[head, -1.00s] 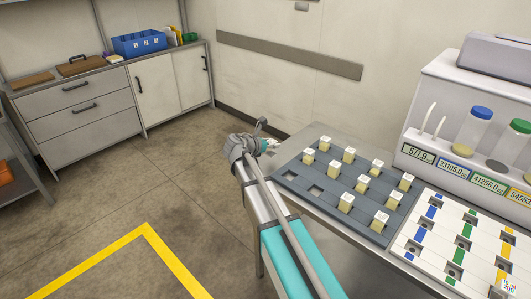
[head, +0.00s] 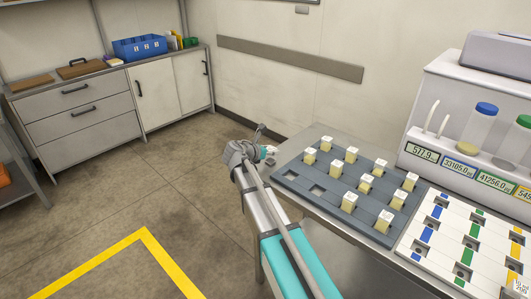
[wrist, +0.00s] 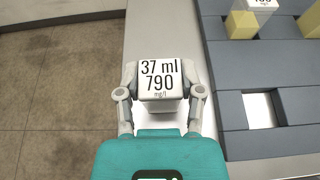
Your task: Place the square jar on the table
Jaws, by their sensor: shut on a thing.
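A square jar (wrist: 160,82) with a white lid reading "37 ml 790 mg/l" shows in the wrist view. My gripper (wrist: 160,90) is shut on it, one finger on each side. The jar is over the bare grey strip of the table (wrist: 200,65), left of the rack; I cannot tell whether it touches the surface. In the head view, my gripper (head: 262,155) is at the table's left edge, mostly hidden behind my arm, and the jar cannot be made out clearly there.
A dark grey rack (head: 290,180) holds several square jars and has empty slots. A white tray with coloured stripes (head: 440,240) and a dispenser with number displays (head: 460,130) stand to the right. A bare table strip (head: 310,137) lies behind the rack.

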